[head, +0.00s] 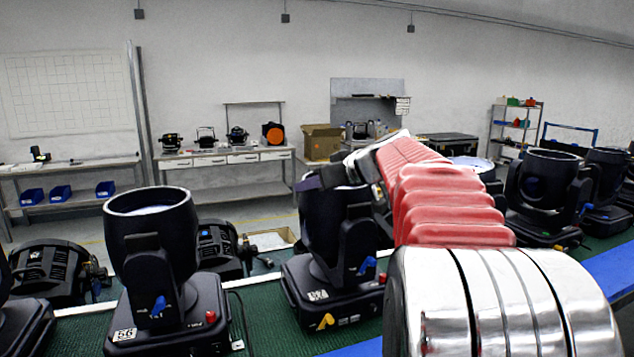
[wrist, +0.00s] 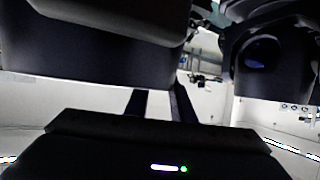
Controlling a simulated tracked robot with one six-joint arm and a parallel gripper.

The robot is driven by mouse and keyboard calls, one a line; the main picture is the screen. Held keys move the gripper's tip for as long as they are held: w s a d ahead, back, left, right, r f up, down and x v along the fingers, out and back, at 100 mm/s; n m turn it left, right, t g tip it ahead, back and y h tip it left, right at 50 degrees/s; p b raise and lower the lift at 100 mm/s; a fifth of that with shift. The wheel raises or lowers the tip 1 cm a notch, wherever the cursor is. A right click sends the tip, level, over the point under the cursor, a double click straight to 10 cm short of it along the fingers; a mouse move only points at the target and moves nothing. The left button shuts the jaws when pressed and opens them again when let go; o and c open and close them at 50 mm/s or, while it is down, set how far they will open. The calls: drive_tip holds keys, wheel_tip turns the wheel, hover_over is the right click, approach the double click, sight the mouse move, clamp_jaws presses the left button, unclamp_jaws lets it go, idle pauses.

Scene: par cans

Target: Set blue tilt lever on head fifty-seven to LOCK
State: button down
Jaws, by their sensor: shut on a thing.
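Head fifty-seven (head: 325,225) is the black moving head in the middle of the head view, its number plate (head: 318,295) small and hard to read. Its barrel stands nearly upright. A blue lever (head: 367,265) shows low on its yoke, uncovered; I cannot read its position marks. My gripper (head: 320,178) is at the top of the barrel, well above the lever. In the wrist view the two dark fingers of my gripper (wrist: 158,92) reach to a large dark body (wrist: 90,55), likely the barrel. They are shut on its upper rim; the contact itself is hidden.
Head fifty-six (head: 150,260) stands to the left with its own blue lever (head: 158,306). More heads (head: 540,190) stand at the right. A yellow lever (head: 326,321) sits on the middle head's base. A green mat (head: 270,325) lies beneath the heads, with bare room between bases.

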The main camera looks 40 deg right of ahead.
drive_tip(key=shift+a+f, duration=0.15)
drive_tip(key=shift+a, duration=0.1)
drive_tip(key=c, duration=1.5)
unclamp_jaws()
drive_tip(key=shift+w, duration=0.1)
drive_tip(key=shift+s+d+r, duration=0.15)
drive_tip(key=shift+s+r, duration=0.1)
drive_tip(key=shift+s, duration=0.25)
drive_tip(key=v, duration=1.2)
drive_tip(key=shift+s+r, duration=0.15)
drive_tip(key=shift+s, duration=0.15)
drive_tip(key=shift+s, duration=0.1)
